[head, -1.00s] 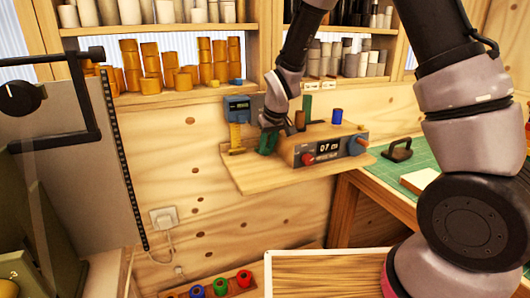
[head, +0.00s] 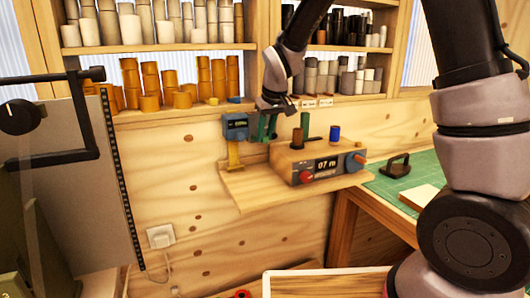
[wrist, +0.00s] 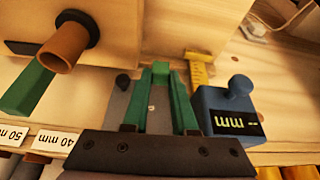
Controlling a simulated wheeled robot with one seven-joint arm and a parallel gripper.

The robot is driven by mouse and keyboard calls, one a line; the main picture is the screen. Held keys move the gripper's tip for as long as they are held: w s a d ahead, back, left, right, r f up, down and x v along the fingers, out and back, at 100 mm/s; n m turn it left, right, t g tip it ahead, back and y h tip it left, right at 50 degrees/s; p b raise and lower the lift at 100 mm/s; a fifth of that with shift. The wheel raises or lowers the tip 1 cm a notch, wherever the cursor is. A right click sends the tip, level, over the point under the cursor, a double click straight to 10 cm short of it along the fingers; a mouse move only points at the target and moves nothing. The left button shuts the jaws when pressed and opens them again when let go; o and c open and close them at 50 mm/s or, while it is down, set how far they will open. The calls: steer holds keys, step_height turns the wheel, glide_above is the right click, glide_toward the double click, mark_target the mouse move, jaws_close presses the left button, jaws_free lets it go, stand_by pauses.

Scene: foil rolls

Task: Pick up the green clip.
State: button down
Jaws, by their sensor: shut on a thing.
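My gripper (head: 268,118) is above the left part of the small wooden wall shelf (head: 250,191), left of the control box. It is shut on the green clip (wrist: 160,69), which shows between the finger tips in the wrist view. The two green bars below my gripper in the head view look clear of the shelf top. At this size I cannot separate clip from fingers there.
A blue digital gauge (wrist: 226,112) with a yellow scale (wrist: 200,72) is close at the right in the wrist view. Stocked shelves are above.

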mark_target(265, 136)
step_height(265, 136, up, 18)
steer(key=shift+f, duration=0.2)
stand_by(0.9)
